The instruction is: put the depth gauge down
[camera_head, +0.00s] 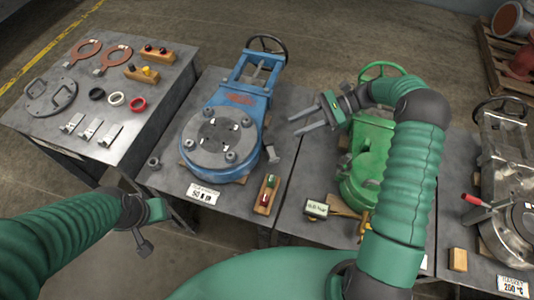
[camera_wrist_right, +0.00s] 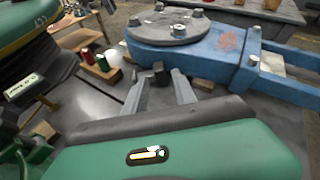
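My right gripper (camera_head: 308,118) is open, its two grey fingers apart and empty above the table between the blue and green valves. The fingers also show in the right wrist view (camera_wrist_right: 160,90), with a dark bolt-like piece beyond them. My left gripper (camera_head: 150,212) is low at the left, in front of the tables; dark bars show beside it, and I cannot tell whether it holds anything. A small dark box with a pale "mm"-like readout (camera_head: 316,208), perhaps the depth gauge, is by the front edge of the green valve's table. It also shows in the wrist view (camera_wrist_right: 22,92).
The blue valve (camera_head: 239,105) and green valve (camera_head: 372,145) stand on grey tables. A wooden block with red and green pieces (camera_head: 266,194) lies near the front edge. The left table (camera_head: 60,128) carries rings, plates and gaskets. A red-handled tool (camera_head: 471,199) is at right.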

